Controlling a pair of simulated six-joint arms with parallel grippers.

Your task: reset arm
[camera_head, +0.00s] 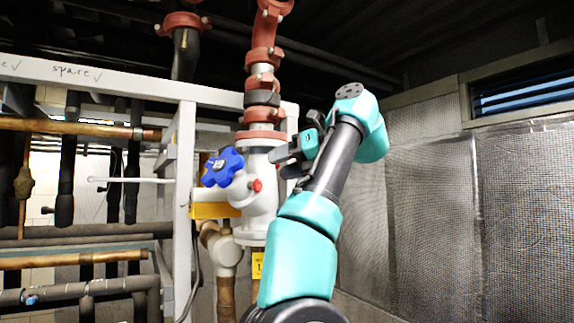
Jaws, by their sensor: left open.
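My left arm rises from the bottom middle, teal and dark grey, and bends back at the top. Its gripper (283,162) points left and is open, with nothing seen between the fingers. It appears in front of or beside the white valve body (262,185) on the vertical pipe; the exact gap cannot be told. A blue star-shaped handwheel (222,167) sits on the valve's left side, left of the fingertips. A small red cap (257,185) is on the valve below the gripper. My right gripper is not in view.
Red pipe couplings (262,57) run up above the valve. A white frame post (184,210) and several copper and dark pipes (75,262) fill the left. Mesh-like wall panels (430,210) stand at the right, with open space before them.

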